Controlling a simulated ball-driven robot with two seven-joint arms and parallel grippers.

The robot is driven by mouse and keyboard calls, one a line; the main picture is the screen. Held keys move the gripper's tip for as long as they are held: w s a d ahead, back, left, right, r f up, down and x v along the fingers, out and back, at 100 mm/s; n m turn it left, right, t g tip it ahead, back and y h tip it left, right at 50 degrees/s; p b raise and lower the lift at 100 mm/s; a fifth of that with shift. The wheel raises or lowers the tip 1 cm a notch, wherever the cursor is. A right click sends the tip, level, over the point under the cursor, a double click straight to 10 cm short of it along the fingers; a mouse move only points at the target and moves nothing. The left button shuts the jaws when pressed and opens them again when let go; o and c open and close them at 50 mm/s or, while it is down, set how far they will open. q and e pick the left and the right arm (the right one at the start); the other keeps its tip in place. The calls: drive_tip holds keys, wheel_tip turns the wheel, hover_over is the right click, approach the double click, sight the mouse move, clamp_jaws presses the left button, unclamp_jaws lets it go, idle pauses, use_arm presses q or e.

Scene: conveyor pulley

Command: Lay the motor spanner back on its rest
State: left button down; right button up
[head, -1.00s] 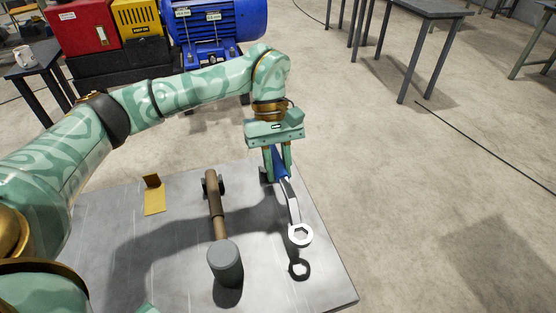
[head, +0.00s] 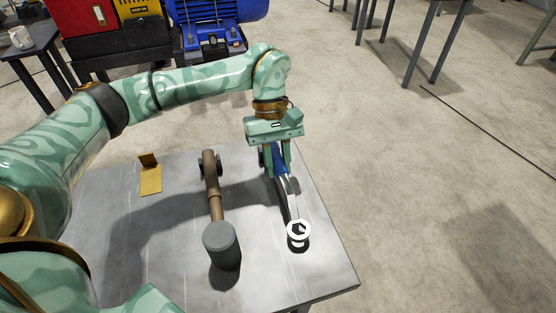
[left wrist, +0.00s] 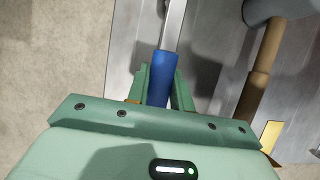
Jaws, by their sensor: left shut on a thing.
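The motor spanner (head: 298,233) has a silver ring head and shaft and a blue handle. My left gripper (head: 279,168) is shut on the blue handle near the right edge of the metal table (head: 110,240), its fingers pointing down. The ring head is close above the tabletop, with its shadow almost under it. The left wrist view shows the blue handle (left wrist: 161,78) between the fingers. A small dark piece (head: 262,158) beside the fingers may be part of the spanner's rest, mostly hidden by the gripper. I cannot tell whether the spanner touches it. My right gripper is not seen.
A mallet (head: 214,205) with a grey head and brown handle lies left of the spanner, its handle on a dark support. A yellow bracket (head: 150,178) stands farther left. A blue motor (head: 215,12) is beyond the table. The table's front right corner is bare.

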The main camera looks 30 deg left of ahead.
use_arm(q)
drive_tip(key=shift+r, duration=0.1)
idle(0.5)
drive_tip(key=shift+f, duration=1.05)
drive_tip(key=c, duration=1.1)
unclamp_jaws()
drive_tip(key=shift+c, duration=0.2)
drive_tip(key=shift+r, duration=0.1)
drive_tip(key=shift+p+v, duration=1.1)
drive_tip(key=shift+v, duration=2.85)
